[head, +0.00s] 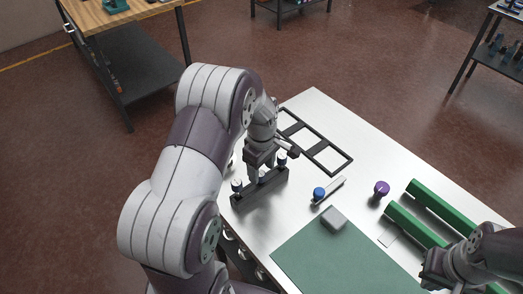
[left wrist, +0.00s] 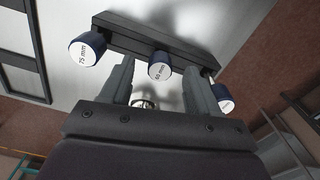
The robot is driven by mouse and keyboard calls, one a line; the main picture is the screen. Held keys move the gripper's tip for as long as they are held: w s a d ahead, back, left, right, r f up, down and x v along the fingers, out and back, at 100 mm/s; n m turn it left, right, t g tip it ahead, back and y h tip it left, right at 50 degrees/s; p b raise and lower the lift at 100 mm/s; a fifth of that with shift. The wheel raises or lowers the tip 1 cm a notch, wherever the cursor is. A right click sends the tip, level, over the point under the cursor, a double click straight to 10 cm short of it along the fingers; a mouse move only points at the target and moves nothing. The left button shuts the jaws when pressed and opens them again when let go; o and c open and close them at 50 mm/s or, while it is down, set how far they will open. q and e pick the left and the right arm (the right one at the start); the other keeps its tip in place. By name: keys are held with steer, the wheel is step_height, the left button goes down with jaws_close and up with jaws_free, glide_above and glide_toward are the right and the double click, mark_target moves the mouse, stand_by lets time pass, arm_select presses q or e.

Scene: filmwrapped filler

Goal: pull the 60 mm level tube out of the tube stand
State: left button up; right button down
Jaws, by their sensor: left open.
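The black tube stand (head: 262,190) sits near the table's left edge and holds three tubes with dark blue caps. In the left wrist view its bar (left wrist: 150,38) runs behind the caps. The middle tube (left wrist: 160,66) has a white label that seems to read 60 mm. The 75 mm tube (left wrist: 88,48) is to its left and a third tube (left wrist: 224,98), label unreadable, to its right. My left gripper (head: 261,172) is over the stand, open, with its fingers (left wrist: 159,80) on either side of the middle tube; contact cannot be told. My right gripper (head: 434,280) is at the lower right.
A black frame (head: 318,140) lies behind the stand. A blue-knobbed piece (head: 319,194), a grey block (head: 334,218) and a purple knob (head: 381,188) stand to the right. A green mat (head: 340,262) lies in front, green rails (head: 440,206) at right.

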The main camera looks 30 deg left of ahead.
mark_target(260, 173)
arm_select(q)
steer(key=f, duration=0.3)
steer(key=shift+a, duration=0.35)
steer(key=shift+f, duration=0.3)
steer(key=shift+d+f, duration=0.1)
steer(key=shift+d, duration=0.1)
arm_select(e)
steer(key=shift+a+r, duration=0.15)
steer(key=shift+r, duration=0.15)
arm_select(q)
steer(key=c, duration=1.1)
steer(key=shift+o, duration=0.8)
jaws_close()
